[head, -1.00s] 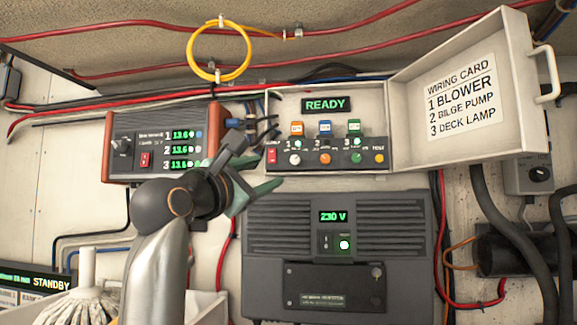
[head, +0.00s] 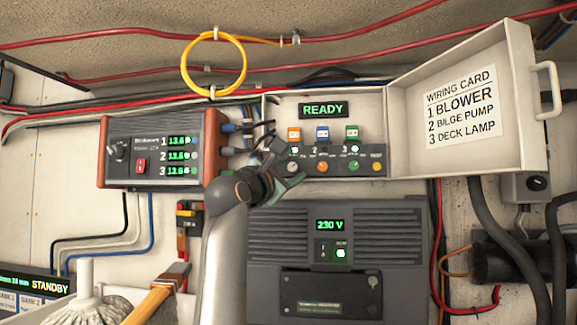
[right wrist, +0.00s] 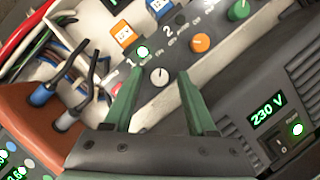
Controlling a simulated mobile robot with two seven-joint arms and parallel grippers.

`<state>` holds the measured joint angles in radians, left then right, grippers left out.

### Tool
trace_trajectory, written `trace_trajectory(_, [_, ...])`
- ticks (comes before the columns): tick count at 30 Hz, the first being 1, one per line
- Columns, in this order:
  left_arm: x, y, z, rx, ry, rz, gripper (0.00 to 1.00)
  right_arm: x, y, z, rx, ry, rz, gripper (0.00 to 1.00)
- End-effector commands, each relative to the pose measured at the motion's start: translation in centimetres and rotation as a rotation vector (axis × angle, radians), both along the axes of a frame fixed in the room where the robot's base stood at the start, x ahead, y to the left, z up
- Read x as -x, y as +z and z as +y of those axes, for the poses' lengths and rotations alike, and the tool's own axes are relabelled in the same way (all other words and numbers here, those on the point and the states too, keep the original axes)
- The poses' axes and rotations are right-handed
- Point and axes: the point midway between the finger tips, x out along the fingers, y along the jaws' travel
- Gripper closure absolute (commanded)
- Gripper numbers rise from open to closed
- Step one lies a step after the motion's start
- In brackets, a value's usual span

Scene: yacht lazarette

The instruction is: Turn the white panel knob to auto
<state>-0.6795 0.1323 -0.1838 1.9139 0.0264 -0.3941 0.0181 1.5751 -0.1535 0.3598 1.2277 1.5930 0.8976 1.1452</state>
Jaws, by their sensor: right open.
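The white panel knob (head: 293,167) is at the left of the row of coloured knobs in the open panel box (head: 390,125). In the right wrist view the white knob (right wrist: 159,77) shows between my fingertips in the picture, beside a lit green lamp and the number 1. Its pointer direction is too small to tell. My right gripper (head: 283,168) has green fingers and is at the lower left of the panel. In the right wrist view the gripper (right wrist: 160,80) is open and empty, its fingers apart on either side of the knob. I cannot tell any contact. My left gripper is not in view.
An orange knob (right wrist: 200,43) and a green knob (right wrist: 238,9) sit right of the white one. A 230 V unit (head: 335,255) lies below. The box lid (head: 465,95) stands open at right.

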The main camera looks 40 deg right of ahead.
Motion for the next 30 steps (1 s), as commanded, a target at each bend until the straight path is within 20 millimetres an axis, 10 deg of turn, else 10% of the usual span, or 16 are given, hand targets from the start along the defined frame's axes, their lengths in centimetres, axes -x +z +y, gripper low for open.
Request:
trace_trajectory(7, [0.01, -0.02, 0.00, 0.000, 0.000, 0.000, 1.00, -0.02, -0.01, -0.02, 0.000, 0.000, 0.000, 0.46])
trace_trajectory(21, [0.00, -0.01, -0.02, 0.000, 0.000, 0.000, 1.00, 0.00, -0.03, 0.00, 0.000, 0.000, 0.000, 0.99])
trace_trajectory(30, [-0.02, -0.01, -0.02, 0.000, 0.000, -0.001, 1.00, -0.01, -0.06, 0.01, -0.001, 0.000, 0.001, 1.00])
